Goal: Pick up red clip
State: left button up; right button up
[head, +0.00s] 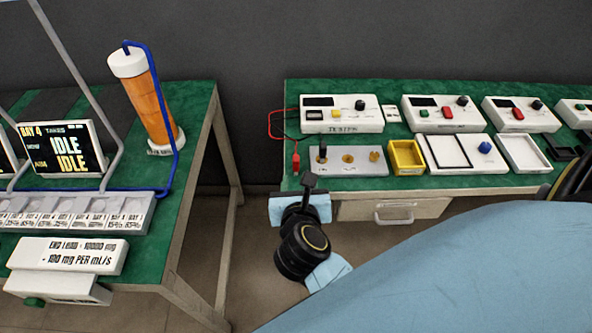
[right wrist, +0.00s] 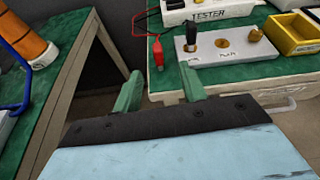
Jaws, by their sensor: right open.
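The red clip (head: 295,161) stands at the left end of the right-hand table, at the end of a red wire. It also shows in the right wrist view (right wrist: 157,52), beyond the gap between my fingers. My right gripper (head: 300,205) is in front of that table's near edge, short of the clip and apart from it. In the right wrist view its two green fingers (right wrist: 160,88) are spread with nothing between them. My left gripper is not in view.
The clip's wire runs to the white tester box (head: 342,127). A grey plate (head: 372,168) with posts lies right of the clip, then a yellow tray (head: 406,171). A gap separates this table from the left table (head: 190,104), which carries an orange canister (head: 150,105).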

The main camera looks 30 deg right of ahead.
aim_at(296, 157)
jog(key=shift+m, duration=0.4)
jog(key=b+x, duration=0.1)
jog(key=x, duration=0.6)
jog(key=shift+f, duration=0.1)
jog(key=shift+w+d+f, duration=0.15)
jog(key=shift+w, duration=0.3)
jog(key=b+x, duration=0.1)
jog(key=x, duration=0.4)
jog(key=shift+w+f, duration=0.1)
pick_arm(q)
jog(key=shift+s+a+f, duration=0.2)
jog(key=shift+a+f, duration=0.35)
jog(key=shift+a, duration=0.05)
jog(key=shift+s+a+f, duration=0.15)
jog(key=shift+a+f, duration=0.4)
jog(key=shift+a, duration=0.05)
pick_arm(e)
jog(key=shift+c, duration=0.4)
grip_shut()
